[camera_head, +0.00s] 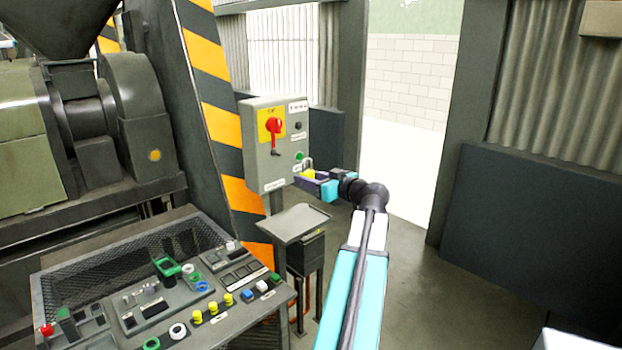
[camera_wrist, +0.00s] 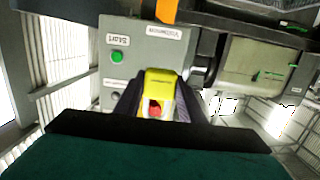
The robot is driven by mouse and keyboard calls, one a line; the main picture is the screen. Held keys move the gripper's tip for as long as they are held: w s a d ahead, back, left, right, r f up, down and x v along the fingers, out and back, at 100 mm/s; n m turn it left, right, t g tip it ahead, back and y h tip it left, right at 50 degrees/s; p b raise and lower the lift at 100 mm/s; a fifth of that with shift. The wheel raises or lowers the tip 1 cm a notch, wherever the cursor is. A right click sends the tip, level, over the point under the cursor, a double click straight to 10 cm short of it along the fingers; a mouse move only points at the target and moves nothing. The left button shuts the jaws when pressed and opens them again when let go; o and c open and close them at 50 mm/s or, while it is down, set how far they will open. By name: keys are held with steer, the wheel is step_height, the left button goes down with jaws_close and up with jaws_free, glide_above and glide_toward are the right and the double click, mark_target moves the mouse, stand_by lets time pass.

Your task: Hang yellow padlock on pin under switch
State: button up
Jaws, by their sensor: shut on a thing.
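The yellow padlock (camera_wrist: 160,92) is between the fingers of my gripper (camera_wrist: 155,105) in the wrist view, with a red spot on its near face. In the head view the padlock (camera_head: 309,174) shows as a small yellow patch, with a grey shackle above it. My gripper (camera_head: 310,180) is shut on it, at the lower right of the grey switch box. The red rotary switch (camera_head: 273,128) on a yellow plate is on the box front, its handle pointing down. I cannot make out the pin, nor whether the shackle touches anything.
The grey switch box (camera_head: 252,160) has a green button (camera_head: 299,156) close to my gripper. A small grey tray (camera_head: 291,224) stands below. A control desk (camera_head: 140,300) is at lower left, and a striped post (camera_head: 215,90) stands behind the box.

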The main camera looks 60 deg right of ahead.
steer(key=p, duration=0.4)
glide_toward(274, 163)
steer(key=shift+w+f, duration=0.15)
steer(key=shift+f, duration=0.15)
stand_by(0.4)
stand_by(0.5)
steer(key=shift+r+b+x, duration=0.2)
steer(key=shift+b+x, duration=1.2)
steer(key=shift+x, duration=0.15)
steer(key=shift+r+b+x, duration=0.15)
steer(key=shift+b+x, duration=1.2)
steer(key=shift+x, duration=0.2)
stand_by(2.0)
